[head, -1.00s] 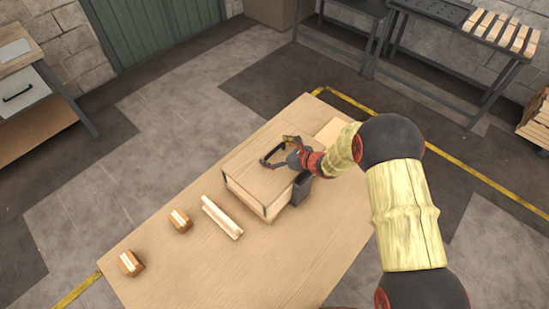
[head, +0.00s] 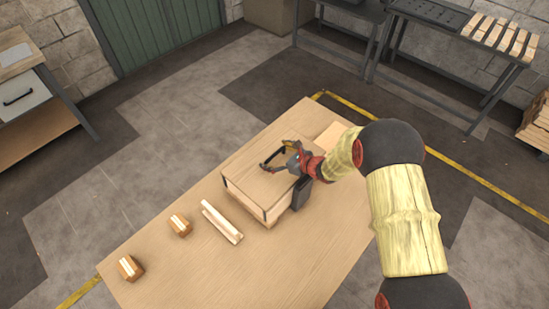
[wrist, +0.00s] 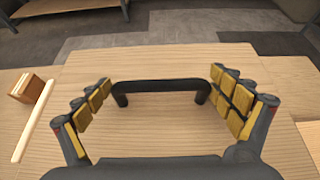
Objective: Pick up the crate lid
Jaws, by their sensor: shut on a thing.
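The crate lid (head: 245,165) is a flat wooden panel on top of a wooden crate (head: 247,201) with dark corner trim, standing on the table. A black bar handle (wrist: 160,86) stands up from the lid. My gripper (head: 278,158) is low over the lid at the handle. My gripper hides part of the handle in the head view.
A pale wooden strip (head: 222,222) and two small wooden blocks (head: 180,225), (head: 131,268) lie left of the crate. A light flat piece (head: 331,135) lies behind it. The table's (head: 210,280) front area is clear. Benches (head: 440,35) stand at the back right.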

